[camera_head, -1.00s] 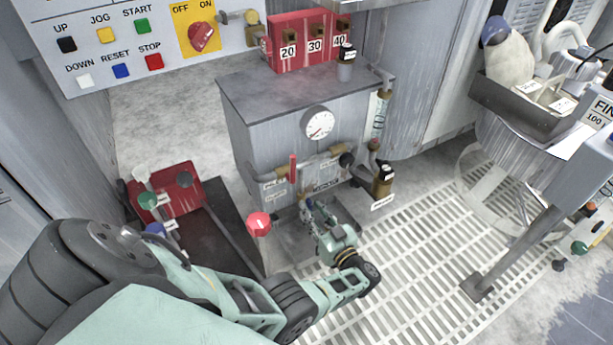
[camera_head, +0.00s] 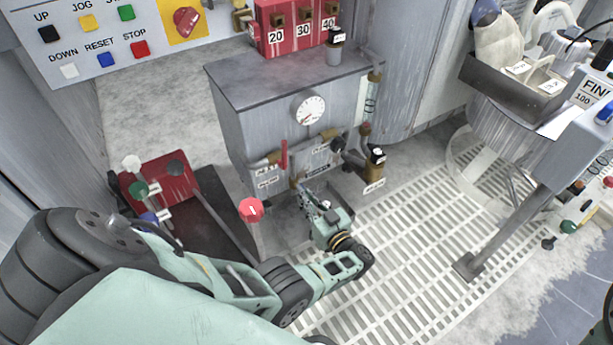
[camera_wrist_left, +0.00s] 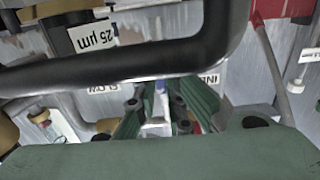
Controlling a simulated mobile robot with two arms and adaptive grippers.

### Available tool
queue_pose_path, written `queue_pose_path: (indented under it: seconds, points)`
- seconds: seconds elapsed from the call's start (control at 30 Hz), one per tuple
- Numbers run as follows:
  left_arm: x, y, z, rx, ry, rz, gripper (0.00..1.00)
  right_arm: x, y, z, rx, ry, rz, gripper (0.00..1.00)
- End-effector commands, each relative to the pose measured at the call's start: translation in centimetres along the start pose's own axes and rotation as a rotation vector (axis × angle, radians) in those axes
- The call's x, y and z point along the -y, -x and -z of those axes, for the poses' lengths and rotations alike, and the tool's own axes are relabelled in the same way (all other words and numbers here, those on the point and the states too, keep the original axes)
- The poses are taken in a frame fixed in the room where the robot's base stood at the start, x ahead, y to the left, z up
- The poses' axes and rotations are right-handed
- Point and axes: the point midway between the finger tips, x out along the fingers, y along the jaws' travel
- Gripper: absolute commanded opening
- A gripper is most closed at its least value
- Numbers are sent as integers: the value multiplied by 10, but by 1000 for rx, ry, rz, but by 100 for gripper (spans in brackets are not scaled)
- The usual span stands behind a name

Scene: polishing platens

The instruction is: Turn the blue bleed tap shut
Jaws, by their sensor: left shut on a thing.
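My left gripper (camera_head: 310,196) is low at the front of the grey cabinet (camera_head: 240,130), below its pipe and labels. In the left wrist view its two green fingers (camera_wrist_left: 160,112) are closed around a small pale piece with a bit of blue, the blue bleed tap (camera_wrist_left: 161,88). Most of the tap is hidden between the fingers, and how far it is turned cannot be told. In the head view the gripper covers the tap. My right gripper is not in view.
A red lever (camera_head: 284,154) and a pressure gauge (camera_head: 309,110) are on the cabinet front, above the gripper. A red round knob (camera_head: 250,210) stands left of it. A brass filter cup (camera_head: 375,166) is to the right. Pale floor grating (camera_head: 400,240) lies open in front.

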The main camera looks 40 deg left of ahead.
Motion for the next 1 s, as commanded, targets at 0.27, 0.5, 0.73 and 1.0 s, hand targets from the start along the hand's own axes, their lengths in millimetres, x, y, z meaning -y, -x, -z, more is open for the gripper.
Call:
queue_pose_path:
  seconds: [0.27,0.5,0.73,1.0]
  points:
    - [-1,0,0,1,-124,1,0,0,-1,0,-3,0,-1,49]
    - [-2,0,0,2,-331,1,0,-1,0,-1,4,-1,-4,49]
    - [-3,0,-1,2,-551,1,0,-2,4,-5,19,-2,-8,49]
    - [-4,0,-2,1,-806,0,0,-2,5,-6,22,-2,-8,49]
